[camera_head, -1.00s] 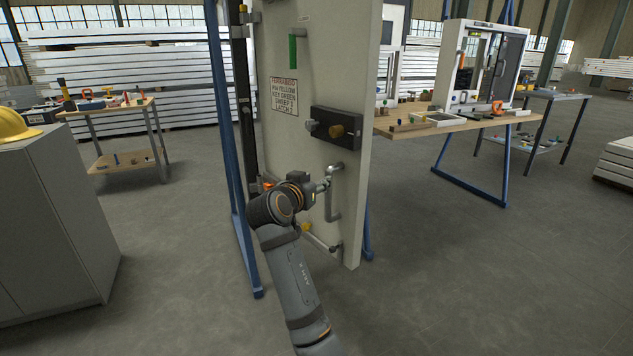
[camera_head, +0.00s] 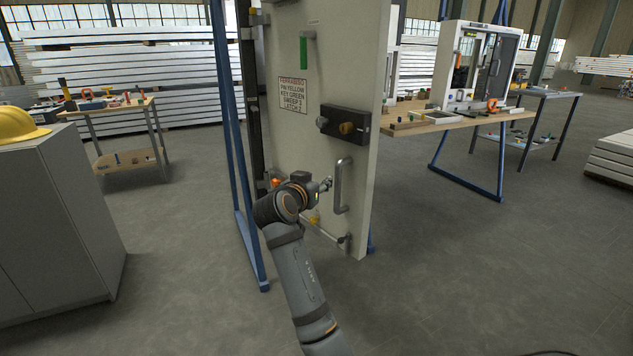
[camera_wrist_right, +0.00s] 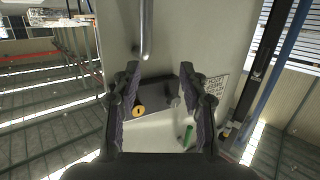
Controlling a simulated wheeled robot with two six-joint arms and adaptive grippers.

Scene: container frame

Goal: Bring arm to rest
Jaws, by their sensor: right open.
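My right gripper (camera_head: 327,184) is beside the vertical metal handle (camera_head: 343,186) on the pale door panel (camera_head: 300,60), a little to its left. In the right wrist view my right gripper (camera_wrist_right: 165,95) has its two dark fingers wide apart with nothing between them. There the handle (camera_wrist_right: 146,30) lies beyond the fingertips, and the dark lock box (camera_wrist_right: 155,98) with its brass knob shows behind the fingers. My left gripper is in neither view.
The door stands in a blue frame (camera_head: 238,160). A grey cabinet (camera_head: 60,210) with a yellow helmet (camera_head: 17,125) is at the left. A wooden workbench (camera_head: 410,128) stands behind the door at the right. The floor at the right front is clear.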

